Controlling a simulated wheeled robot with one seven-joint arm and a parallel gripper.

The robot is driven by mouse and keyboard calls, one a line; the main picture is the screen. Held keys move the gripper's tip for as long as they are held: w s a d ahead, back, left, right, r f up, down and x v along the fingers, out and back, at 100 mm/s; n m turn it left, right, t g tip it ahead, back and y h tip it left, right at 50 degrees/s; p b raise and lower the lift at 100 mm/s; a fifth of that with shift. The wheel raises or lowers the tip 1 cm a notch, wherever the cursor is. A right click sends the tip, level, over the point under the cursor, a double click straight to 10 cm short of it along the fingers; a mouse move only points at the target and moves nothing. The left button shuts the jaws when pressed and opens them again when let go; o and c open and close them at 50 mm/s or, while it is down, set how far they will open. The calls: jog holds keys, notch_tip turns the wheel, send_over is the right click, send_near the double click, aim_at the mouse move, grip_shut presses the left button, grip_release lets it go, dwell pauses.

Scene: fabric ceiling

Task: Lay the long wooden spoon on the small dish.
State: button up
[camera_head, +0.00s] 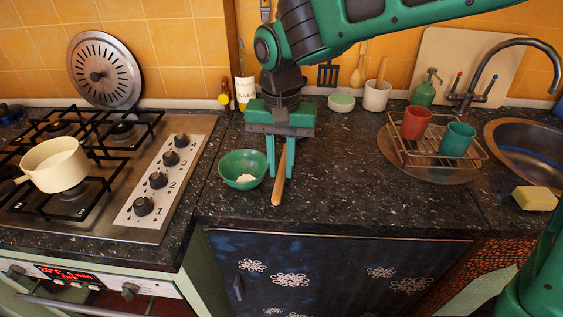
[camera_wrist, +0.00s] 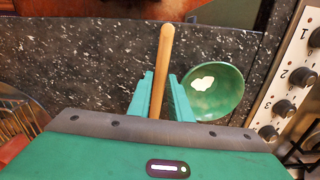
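My gripper (camera_head: 280,170) points down over the counter, just right of the green bowl. Its two fingers stand close together on either side of the long wooden spoon (camera_head: 278,189) and appear shut on it. The wrist view shows the spoon's handle (camera_wrist: 165,50) between the fingers (camera_wrist: 161,78), its rounded end sticking out past them towards the counter's front edge. The spoon's other end is hidden behind the gripper. I cannot tell whether the spoon touches the counter. A small pale green dish (camera_head: 341,103) stands at the back, right of the gripper, beside a white cup.
The green bowl (camera_head: 243,169) with something white inside is close to my fingers. The white cup (camera_head: 376,96) holds utensils. An oil bottle (camera_head: 244,92) stands behind. A wire rack (camera_head: 437,154) with two cups is at right, the stove (camera_head: 166,181) at left. Mid-counter is clear.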

jog(key=o, duration=0.3)
notch_tip(320, 180, up, 11)
dwell(0.5)
jog(key=shift+f, duration=0.1)
